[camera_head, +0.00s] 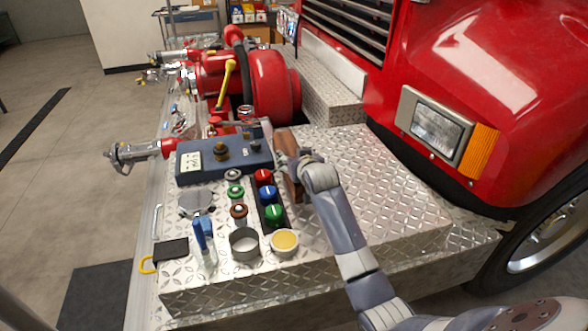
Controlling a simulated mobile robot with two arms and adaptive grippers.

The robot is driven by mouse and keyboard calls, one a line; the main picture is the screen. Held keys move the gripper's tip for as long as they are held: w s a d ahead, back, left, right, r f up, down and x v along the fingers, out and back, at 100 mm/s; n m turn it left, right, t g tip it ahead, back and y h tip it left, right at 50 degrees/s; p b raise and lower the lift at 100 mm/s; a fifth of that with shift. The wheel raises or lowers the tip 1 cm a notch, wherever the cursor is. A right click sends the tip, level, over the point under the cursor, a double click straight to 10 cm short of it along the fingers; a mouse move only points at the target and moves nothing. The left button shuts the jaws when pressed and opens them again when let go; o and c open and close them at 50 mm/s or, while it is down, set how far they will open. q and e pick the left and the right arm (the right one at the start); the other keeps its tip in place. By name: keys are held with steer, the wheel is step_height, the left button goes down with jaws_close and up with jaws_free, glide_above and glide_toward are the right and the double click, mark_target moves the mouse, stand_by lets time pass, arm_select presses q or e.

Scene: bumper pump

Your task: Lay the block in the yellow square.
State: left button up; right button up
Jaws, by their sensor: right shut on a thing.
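A brown wooden block (285,142) is at the middle of the diamond-plate bumper, just right of the blue-grey control box. My right gripper (298,165) is shut on it; the gripper and wrist cover part of the block. I cannot tell whether the block touches the plate. No yellow square outline can be made out; the nearest yellow thing is a round yellow-topped cup (285,242) near the front edge of the bumper. My left gripper is not in view.
The control box (225,160) with knobs stands left of the block. Red, blue and green buttons (267,195), a metal ring (244,243) and a blue-handled tool (203,240) crowd the left front. The red pump (270,85) stands behind. Bare plate (385,185) lies to the right.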

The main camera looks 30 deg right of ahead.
steer(key=shift+f, duration=1.9)
steer(key=shift+f, duration=0.1)
steer(key=o, duration=1.4)
steer(key=shift+f, duration=0.2)
steer(key=shift+o, duration=1.3)
steer(key=shift+s, duration=0.1)
steer(key=shift+r, duration=0.2)
